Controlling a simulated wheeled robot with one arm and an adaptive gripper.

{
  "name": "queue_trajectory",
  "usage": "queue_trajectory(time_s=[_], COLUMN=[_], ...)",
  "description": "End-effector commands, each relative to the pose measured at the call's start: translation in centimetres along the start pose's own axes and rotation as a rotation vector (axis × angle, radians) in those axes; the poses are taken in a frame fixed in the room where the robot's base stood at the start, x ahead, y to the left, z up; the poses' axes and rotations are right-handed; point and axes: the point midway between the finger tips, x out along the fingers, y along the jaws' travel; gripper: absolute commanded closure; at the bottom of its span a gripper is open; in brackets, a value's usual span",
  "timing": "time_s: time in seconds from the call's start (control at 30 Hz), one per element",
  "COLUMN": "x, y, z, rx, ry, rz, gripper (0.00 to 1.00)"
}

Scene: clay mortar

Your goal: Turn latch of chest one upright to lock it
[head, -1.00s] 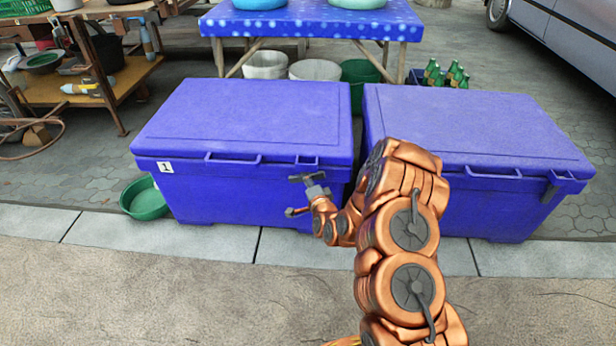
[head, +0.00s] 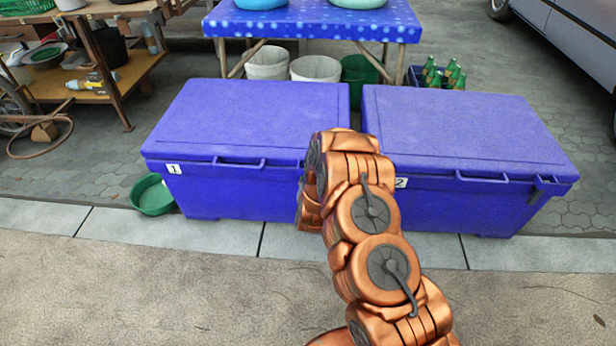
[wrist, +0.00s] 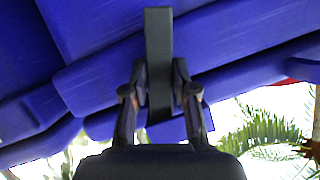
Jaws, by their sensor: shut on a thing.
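Chest one (head: 255,105) is the blue chest on the left, lid closed, with a white "1" label (head: 174,168) on its front. Its right front end is hidden behind my arm in the head view, and so is my gripper. In the wrist view, my gripper (wrist: 160,92) has its two fingers closed on either side of a dark grey bar, the latch (wrist: 158,45). The latch lies against blue chest surfaces and runs straight up the picture between the fingers. Its true tilt on the chest cannot be told from the head view.
A second blue chest (head: 465,125), labelled "2", stands close on the right, with a dark latch (head: 535,190) at its right end. A green basin (head: 152,196) sits left of chest one. A blue table (head: 312,22) stands behind. The pavement in front is clear.

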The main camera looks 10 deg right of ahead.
Motion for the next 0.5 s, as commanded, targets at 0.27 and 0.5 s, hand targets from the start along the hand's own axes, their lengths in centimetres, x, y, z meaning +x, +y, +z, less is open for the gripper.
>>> queue_trajectory(time_s=[0.27, 0.5], x=[-0.11, -0.04], y=[-0.41, -0.30], z=[-0.38, -0.17], rx=[-0.189, -0.289], ry=[0.001, 0.002], rz=[0.076, 0.118], gripper=[1.00, 1.00])
